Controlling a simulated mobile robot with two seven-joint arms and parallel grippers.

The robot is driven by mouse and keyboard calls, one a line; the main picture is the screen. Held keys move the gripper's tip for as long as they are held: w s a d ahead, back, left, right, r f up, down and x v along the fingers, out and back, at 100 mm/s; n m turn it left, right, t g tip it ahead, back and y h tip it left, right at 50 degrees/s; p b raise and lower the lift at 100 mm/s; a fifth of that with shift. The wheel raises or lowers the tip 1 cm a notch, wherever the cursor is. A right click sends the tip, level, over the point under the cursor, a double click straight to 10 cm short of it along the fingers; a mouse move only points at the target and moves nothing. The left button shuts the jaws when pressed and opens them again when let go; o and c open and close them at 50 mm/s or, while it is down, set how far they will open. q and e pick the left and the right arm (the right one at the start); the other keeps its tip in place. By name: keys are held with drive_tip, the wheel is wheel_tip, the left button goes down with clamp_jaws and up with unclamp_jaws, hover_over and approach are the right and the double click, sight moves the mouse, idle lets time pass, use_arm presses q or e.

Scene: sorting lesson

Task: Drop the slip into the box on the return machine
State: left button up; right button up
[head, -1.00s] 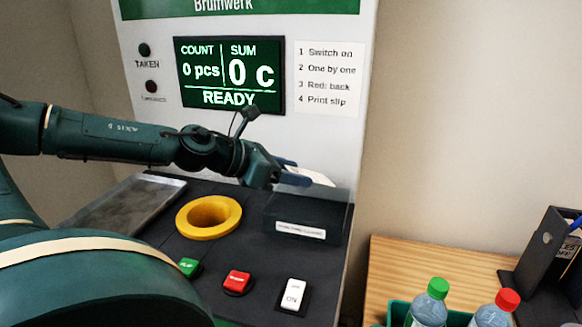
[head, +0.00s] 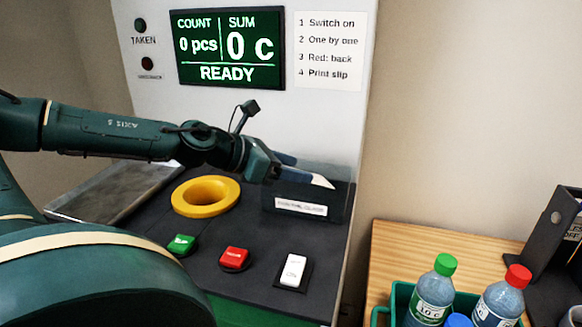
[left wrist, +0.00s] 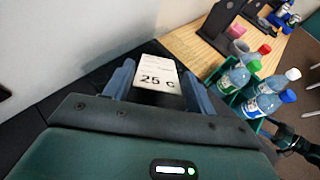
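The white slip (left wrist: 158,82), printed "25 c", shows between the two blue fingers of my left gripper (left wrist: 158,88) in the left wrist view. The fingers stand wide apart, one beyond each side edge of the slip. In the head view my left gripper (head: 290,167) is over the left part of the dark box (head: 338,206) on the return machine (head: 215,255). A white tip of the slip (head: 322,181) shows at the box opening, to the right of the fingers. The slip's lower part is hidden. My right gripper (left wrist: 287,137) seems to show, dark and small, at the right edge.
The machine's panel has a yellow ring opening (head: 180,197), green (head: 181,244), red (head: 234,258) and white (head: 293,270) buttons. The display (head: 228,47) reads READY, 0 pcs, 0 c. A green crate (head: 400,297) with bottles stands on the wooden table (head: 420,250) at right.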

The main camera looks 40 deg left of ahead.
use_arm(q)
drive_tip(key=o, duration=0.4)
use_arm(e)
drive_tip(key=shift+s+a, duration=0.1)
use_arm(q)
drive_tip(key=shift+s+a+r+b, duration=0.2)
drive_tip(key=shift+s+b, duration=0.1)
drive_tip(key=shift+s, duration=0.1)
drive_tip(key=shift+b+v, duration=1.65)
drive_tip(key=shift+v, duration=4.45)
use_arm(e)
drive_tip(key=shift+a+f+m, duration=0.15)
drive_tip(key=shift+f+m, duration=0.25)
drive_tip(key=shift+f, duration=0.65)
drive_tip(key=shift+f, duration=0.15)
